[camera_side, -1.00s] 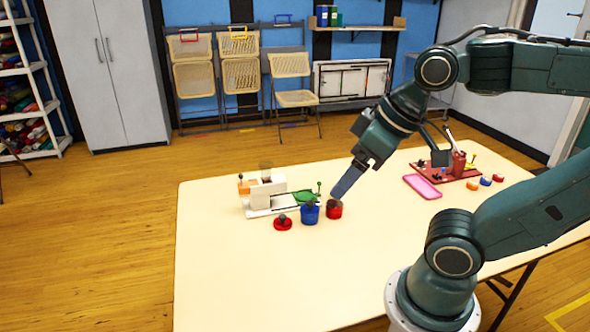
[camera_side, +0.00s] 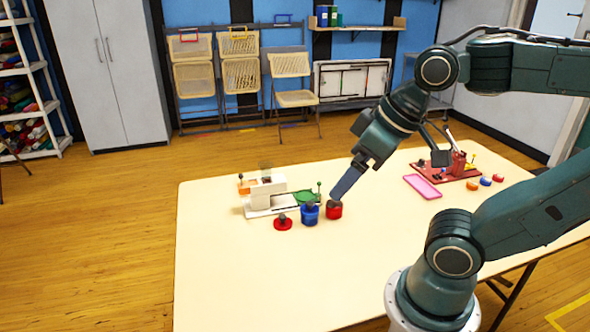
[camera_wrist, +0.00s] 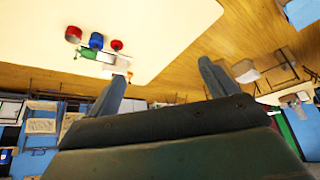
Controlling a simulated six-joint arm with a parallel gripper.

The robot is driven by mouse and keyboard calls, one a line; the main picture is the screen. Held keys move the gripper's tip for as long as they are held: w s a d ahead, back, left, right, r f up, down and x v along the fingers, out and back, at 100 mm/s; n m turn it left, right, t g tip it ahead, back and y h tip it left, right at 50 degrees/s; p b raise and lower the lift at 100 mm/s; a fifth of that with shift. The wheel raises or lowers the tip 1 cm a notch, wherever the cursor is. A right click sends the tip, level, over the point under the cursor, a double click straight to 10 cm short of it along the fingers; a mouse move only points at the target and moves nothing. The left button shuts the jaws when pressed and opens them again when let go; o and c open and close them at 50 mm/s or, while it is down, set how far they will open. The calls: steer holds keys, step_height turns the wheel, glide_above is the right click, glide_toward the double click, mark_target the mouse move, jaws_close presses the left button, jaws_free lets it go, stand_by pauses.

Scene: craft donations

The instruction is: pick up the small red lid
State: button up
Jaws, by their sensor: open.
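The small red lid (camera_side: 283,224) lies flat on the table, with a dark knob on top, left of a blue pot (camera_side: 310,215). A red pot (camera_side: 334,211) stands right of the blue one. My gripper (camera_side: 335,197) appears at the red pot's upper edge in the side view, up and right of the lid. In the wrist view my gripper (camera_wrist: 163,80) is open with nothing between its fingers. The lid (camera_wrist: 117,45) shows there beyond and outside the fingers, at upper left, beside the blue pot (camera_wrist: 96,41) and the red pot (camera_wrist: 73,34).
A white machine (camera_side: 266,194) with a green disc stands just behind the lid. A pink tray (camera_side: 422,187) and a dark red device (camera_side: 449,171) are at the right, with small coloured pieces (camera_side: 485,180). The table's front left (camera_side: 240,280) is clear.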

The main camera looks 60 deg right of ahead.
steer(key=m+g, duration=0.6)
steer(key=m, duration=1.4)
glide_above(284, 215)
step_height(284, 215, down, 23)
steer(key=shift+d+f, duration=0.15)
steer(key=shift+f, duration=0.05)
steer(key=shift+f, duration=4.3)
